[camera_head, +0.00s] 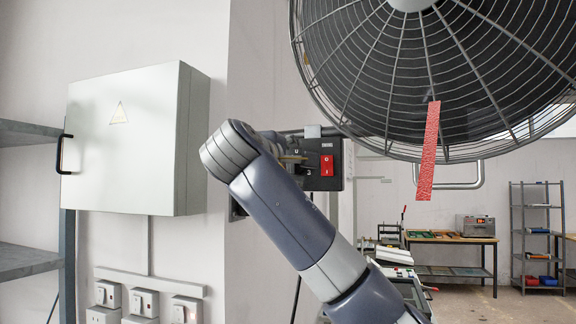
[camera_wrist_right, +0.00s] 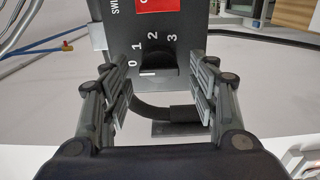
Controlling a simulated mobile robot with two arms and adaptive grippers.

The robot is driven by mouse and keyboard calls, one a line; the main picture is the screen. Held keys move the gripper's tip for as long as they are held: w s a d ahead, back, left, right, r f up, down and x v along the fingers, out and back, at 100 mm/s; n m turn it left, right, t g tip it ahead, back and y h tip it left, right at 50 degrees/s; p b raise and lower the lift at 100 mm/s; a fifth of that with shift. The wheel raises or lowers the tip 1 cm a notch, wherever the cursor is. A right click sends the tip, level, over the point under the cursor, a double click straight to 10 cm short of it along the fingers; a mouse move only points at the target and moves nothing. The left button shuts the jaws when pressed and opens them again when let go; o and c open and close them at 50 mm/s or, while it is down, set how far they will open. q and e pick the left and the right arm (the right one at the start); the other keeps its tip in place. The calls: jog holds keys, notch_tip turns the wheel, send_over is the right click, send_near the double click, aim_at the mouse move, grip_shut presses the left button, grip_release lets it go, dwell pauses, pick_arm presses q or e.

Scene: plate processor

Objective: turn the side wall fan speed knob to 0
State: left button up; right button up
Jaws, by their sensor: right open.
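The black fan speed knob (camera_wrist_right: 157,62) sits on a dark control panel (camera_wrist_right: 190,18) with the numbers 0, 1, 2 and 3 arced around it. A short white mark shows at the knob's lower left, near the 0; I cannot be sure of its exact setting. My right gripper (camera_wrist_right: 160,90) is open, with one finger on each side of the knob and no clear contact. In the head view the control box (camera_head: 335,180) is on the side wall, with the knob hidden behind my right arm and gripper. My left gripper is not in view.
The large caged fan (camera_head: 400,70) with a red ribbon (camera_head: 428,150) hangs above right. A grey cabinet (camera_head: 130,140) is on the left wall. A black cable (camera_wrist_right: 165,113) runs below the knob.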

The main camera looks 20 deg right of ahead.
jog(key=v, duration=1.2)
